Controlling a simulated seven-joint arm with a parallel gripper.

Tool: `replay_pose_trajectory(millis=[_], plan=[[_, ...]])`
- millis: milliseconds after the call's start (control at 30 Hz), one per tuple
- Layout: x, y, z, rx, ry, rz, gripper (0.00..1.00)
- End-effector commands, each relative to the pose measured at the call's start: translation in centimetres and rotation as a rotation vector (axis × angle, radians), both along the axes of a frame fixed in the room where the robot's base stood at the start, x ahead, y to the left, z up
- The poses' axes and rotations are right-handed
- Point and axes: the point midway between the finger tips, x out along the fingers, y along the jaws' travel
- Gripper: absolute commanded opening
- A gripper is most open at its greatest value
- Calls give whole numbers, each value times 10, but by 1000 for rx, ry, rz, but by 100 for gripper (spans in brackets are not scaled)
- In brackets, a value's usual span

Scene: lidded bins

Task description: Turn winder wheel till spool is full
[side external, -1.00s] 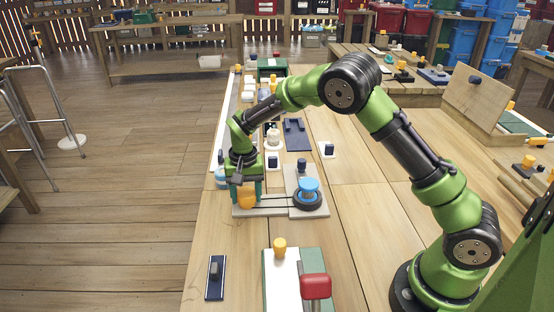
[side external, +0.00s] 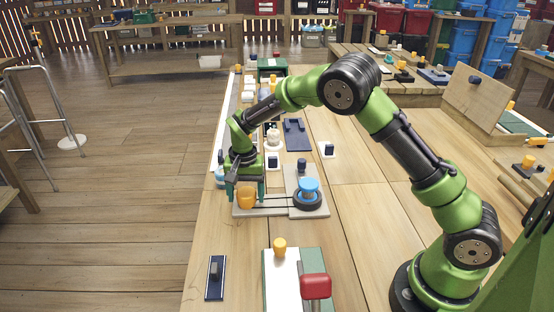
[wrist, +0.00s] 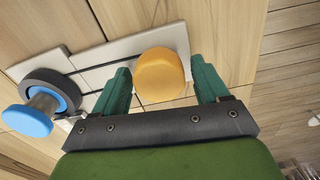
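The winder stands on a light grey base (side external: 275,211) on the bench. Its orange knob (side external: 246,201) is at the left end; it also shows in the wrist view (wrist: 160,75). A dark belt runs from the knob to a black wheel (side external: 307,203), with a blue spool (side external: 309,187) on top; the spool appears at left in the wrist view (wrist: 28,122). How much is wound on it cannot be told. My gripper (side external: 246,190) is over the knob, its green fingers apart on either side of it, with a visible gap at the right finger.
Small dark-knobbed blocks (side external: 273,161) and a navy tray (side external: 297,134) lie beyond the winder. The bench edge is close on the left.

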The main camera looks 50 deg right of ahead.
Motion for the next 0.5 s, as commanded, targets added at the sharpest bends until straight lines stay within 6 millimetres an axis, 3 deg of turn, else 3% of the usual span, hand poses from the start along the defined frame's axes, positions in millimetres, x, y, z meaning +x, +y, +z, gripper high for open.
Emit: replay_pose_trajectory(millis=[333, 500], plan=[[0, 0, 0, -1, 2, 1, 81], [0, 0, 17, -2, -1, 2, 81]])
